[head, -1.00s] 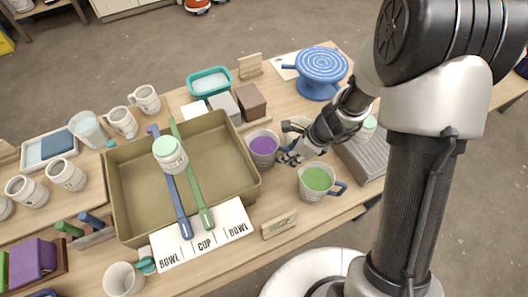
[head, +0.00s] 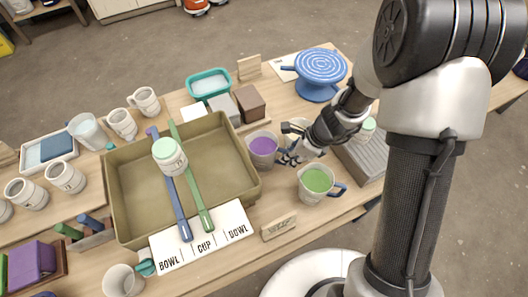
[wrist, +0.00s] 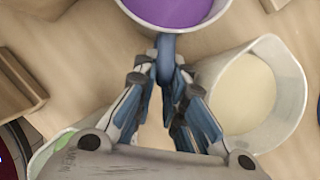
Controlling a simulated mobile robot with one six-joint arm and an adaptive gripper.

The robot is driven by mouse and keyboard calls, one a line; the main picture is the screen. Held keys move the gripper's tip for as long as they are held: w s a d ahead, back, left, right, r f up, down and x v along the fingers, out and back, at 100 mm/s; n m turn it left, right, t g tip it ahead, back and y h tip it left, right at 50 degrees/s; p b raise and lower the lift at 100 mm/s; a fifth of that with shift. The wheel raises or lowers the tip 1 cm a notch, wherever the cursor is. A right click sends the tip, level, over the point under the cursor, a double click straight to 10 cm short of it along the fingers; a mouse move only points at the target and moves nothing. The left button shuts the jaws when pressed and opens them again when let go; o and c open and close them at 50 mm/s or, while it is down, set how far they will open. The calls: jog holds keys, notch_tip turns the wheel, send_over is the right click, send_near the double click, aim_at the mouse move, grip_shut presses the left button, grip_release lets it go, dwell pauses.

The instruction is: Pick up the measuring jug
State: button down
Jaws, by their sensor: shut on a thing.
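A pale jug with purple glaze inside (head: 263,150) stands right of the olive tray. In the wrist view its purple contents and rim (wrist: 175,10) are at the top, with its blue handle (wrist: 165,50) pointing toward me. My gripper (head: 290,158) is beside the jug on its right. In the wrist view my gripper's fingers (wrist: 165,72) are shut on that blue handle. The jug looks upright, at table height; I cannot tell whether its base touches the table. Its lower part is hidden in the wrist view.
A cream-filled bucket (wrist: 250,95) is close on my gripper's right. A green-filled bucket (head: 316,182) stands in front. The olive tray (head: 235,160) holds a lidded jar and two long tools. A blue banding wheel (head: 320,68) stands behind; a translucent jug (head: 87,131) and mugs stand left.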

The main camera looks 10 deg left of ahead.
jog(key=shift+r, duration=0.15)
notch_tip(320, 180, up, 20)
jog(key=p, duration=1)
dwell(0.6)
dwell(0.8)
